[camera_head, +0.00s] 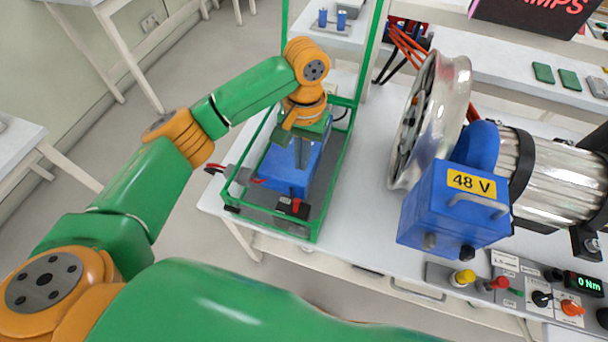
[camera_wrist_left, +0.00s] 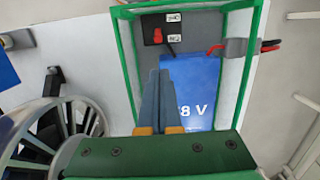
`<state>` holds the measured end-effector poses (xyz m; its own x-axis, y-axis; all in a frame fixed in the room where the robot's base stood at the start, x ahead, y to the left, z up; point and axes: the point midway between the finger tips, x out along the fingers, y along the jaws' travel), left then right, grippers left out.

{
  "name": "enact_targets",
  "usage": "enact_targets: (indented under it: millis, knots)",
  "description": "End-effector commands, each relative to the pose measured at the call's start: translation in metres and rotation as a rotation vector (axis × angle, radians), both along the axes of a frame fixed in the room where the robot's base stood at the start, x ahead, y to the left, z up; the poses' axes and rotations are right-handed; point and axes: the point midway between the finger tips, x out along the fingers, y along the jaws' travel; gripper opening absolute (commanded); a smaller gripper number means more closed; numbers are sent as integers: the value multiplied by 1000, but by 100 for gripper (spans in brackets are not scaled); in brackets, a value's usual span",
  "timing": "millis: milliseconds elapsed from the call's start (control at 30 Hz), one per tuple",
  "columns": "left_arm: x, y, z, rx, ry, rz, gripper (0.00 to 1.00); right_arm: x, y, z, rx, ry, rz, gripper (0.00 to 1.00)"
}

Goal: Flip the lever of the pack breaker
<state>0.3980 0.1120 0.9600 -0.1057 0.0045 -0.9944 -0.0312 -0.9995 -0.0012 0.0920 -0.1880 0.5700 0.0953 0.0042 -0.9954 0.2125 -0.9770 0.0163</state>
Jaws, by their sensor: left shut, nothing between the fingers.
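The pack breaker (camera_head: 291,208) is a small black box with a red lever (camera_head: 296,203), at the near end of the green-framed cage. In the left wrist view the breaker (camera_wrist_left: 153,27) is at the top, its red lever (camera_wrist_left: 158,36) slanting toward the lower of two white labels, too small to read. The blue 48 V pack (camera_head: 283,178) lies in the cage; it also shows in the left wrist view (camera_wrist_left: 203,92). My left gripper (camera_head: 301,160) is shut and empty above the pack, pointing down, apart from the lever. My right gripper is not in view.
Green cage posts (camera_head: 334,185) surround the pack and breaker. A grey connector (camera_wrist_left: 238,47) with red and black leads sits at the cage side. A blue 48 V motor box (camera_head: 452,212) and silver wheel (camera_head: 430,120) stand to the right. A control panel (camera_head: 520,285) is at the near right edge.

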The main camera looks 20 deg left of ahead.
Motion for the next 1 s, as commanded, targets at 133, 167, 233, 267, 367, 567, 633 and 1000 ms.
enact_targets:
  millis: [133, 167, 233, 267, 367, 567, 633, 1000]
  knots:
    - [0, 0, -1, -1, 0, -1, 0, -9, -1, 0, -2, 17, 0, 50]
    - [0, 0, -2, 0, 0, -1, 0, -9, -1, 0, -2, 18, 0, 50]
    - [-1, 0, -9, 0, 2, -1, 0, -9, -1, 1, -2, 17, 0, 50]
    - [-2, 0, -14, 0, 2, -1, 0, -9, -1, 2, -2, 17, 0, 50]
    - [-4, 0, -33, 0, 3, -1, 0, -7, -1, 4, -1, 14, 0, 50]
    - [-9, 1, -73, 1, 2, -2, 0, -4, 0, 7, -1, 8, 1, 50]
    - [-9, 0, -84, 1, 1, -2, 0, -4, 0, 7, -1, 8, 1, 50]
    - [-11, 0, -100, 0, -2, -3, 0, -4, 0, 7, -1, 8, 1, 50]
